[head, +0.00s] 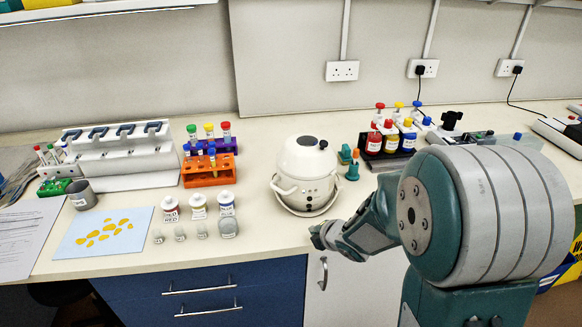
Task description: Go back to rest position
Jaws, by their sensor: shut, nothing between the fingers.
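My gripper (318,236) shows in the head view at the front edge of the bench, to the right of the middle. It is shut and empty. It points to the left, in front of the round white lidded machine (307,165), and appears apart from it. The arm comes in from the right and hides part of the bench's right side.
An orange rack (209,172) with several capped tubes and a white pipette stand (120,158) stand on the left. Bottles (227,212) stand near the front edge. Red, yellow and blue bottles (390,140) stand behind my arm. A blue sheet (80,243) lies front left.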

